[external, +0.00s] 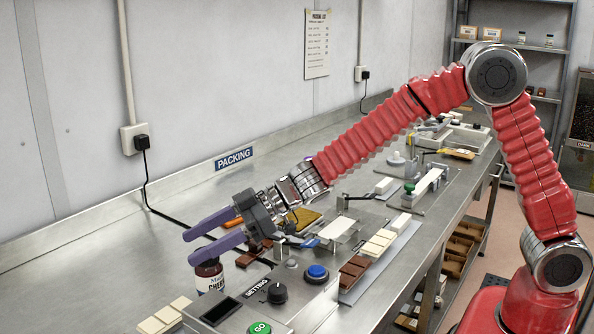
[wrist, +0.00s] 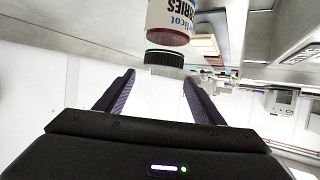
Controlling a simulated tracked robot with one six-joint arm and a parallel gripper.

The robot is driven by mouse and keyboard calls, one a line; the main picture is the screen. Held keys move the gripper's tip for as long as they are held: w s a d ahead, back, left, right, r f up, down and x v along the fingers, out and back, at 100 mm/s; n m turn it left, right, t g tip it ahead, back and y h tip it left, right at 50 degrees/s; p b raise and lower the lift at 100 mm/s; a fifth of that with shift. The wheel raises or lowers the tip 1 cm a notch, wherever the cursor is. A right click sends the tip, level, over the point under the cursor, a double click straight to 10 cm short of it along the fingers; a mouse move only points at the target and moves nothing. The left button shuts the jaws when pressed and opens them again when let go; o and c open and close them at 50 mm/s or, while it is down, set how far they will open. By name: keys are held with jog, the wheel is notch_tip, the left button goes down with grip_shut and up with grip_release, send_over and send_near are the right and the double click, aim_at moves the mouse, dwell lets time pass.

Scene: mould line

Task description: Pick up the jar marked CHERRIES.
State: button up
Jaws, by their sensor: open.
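The jar (external: 210,281) marked CHERRIES stands upright on the metal bench at the lower left of the external view, with a white label and dark contents. The near finger hides part of its top there. My gripper (external: 190,247) is open and empty, its purple fingers pointing left at about the height of the jar's top or just above. In the wrist view the jar (wrist: 176,20) appears upside down, its dark lid (wrist: 165,58) just beyond the tips of my open gripper (wrist: 158,77). The label is partly cut off there, and no finger clearly touches the jar.
A control box with a SETTING knob (external: 277,293), blue button (external: 316,272) and green GO button (external: 259,328) stands right of the jar. Chocolate pieces (external: 354,271) and cream pieces (external: 165,316) lie nearby. The bench left of the jar is clear, up to the wall.

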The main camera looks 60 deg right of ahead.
aim_at(209, 274)
jog(key=shift+f, duration=0.4)
jog(key=shift+f, duration=0.6)
notch_tip(209, 274, down, 3)
jog(key=shift+r, duration=0.2)
jog(key=shift+x, duration=1)
jog(key=shift+w+a, duration=0.35)
jog(key=shift+c, duration=0.5)
